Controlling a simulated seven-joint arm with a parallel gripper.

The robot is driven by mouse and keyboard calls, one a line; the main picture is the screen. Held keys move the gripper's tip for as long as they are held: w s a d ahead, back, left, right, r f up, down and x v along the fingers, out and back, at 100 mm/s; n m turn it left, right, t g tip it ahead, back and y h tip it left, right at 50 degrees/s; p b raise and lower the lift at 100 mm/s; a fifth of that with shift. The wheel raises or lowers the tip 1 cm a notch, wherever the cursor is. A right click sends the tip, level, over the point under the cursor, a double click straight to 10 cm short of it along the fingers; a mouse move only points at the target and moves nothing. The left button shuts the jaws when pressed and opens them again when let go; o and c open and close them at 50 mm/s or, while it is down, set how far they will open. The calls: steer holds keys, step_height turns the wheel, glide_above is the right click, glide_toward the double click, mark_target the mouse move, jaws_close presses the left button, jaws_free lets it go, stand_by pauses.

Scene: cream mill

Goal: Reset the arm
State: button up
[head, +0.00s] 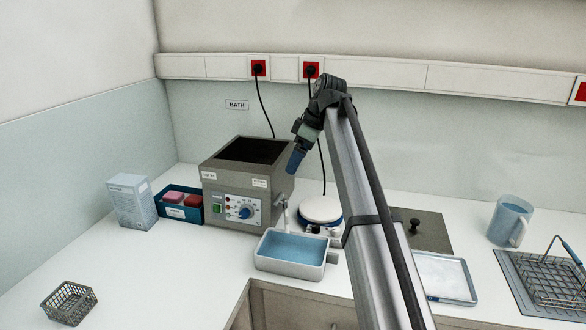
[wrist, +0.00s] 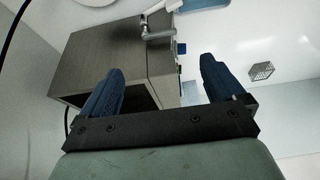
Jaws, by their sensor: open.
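My gripper (head: 296,160) hangs from the end of my arm, above the right edge of the grey bath box (head: 230,219) in the head view. In the wrist view, its two blue fingers (wrist: 160,90) stand apart with nothing between them. The bath box (wrist: 125,58) fills the left part of that view, behind the fingers. Its open top is dark inside. My arm crosses the middle of the head view and hides part of the counter and wall.
A white round plate device (head: 321,211), white tray (head: 443,278), jug (head: 510,221), large wire basket (head: 548,278), small basket (head: 69,302), blue bin (head: 180,212) and carton (head: 131,201) stand around. The front-left counter is mostly clear.

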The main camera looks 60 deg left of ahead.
steer(key=shift+w+d+r, duration=0.15)
steer(key=shift+r, duration=0.3)
stand_by(0.3)
